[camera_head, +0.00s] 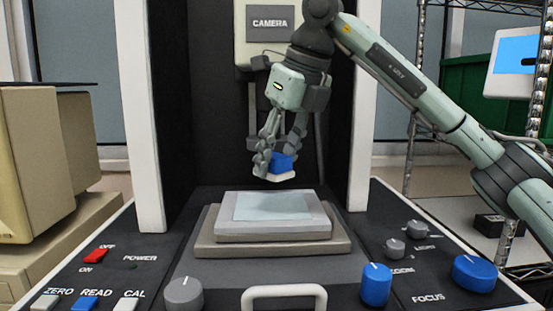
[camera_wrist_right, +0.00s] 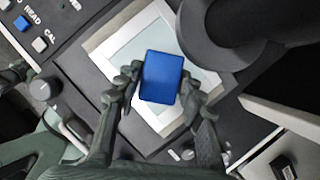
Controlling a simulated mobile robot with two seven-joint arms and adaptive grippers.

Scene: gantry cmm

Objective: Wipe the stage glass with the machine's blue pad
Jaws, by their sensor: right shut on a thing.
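My right gripper (camera_head: 280,163) is shut on the blue pad (camera_head: 283,163), which has a white underside. It holds the pad in the air above the back part of the stage, apart from the glass. In the right wrist view the pad (camera_wrist_right: 161,77) sits between the two fingers of the gripper (camera_wrist_right: 160,85). The stage glass (camera_head: 272,206) is a pale blue-grey pane set in a light frame on a stepped grey base. In the wrist view the glass (camera_wrist_right: 128,54) is partly hidden behind the pad and fingers.
The CAMERA housing (camera_head: 268,30) hangs above the stage between white posts (camera_head: 145,110). A white handle (camera_head: 284,291), a grey knob (camera_head: 184,294) and blue knobs (camera_head: 376,285) stand along the front panel. A beige monitor (camera_head: 40,150) is at left, a wire shelf (camera_head: 415,95) at right.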

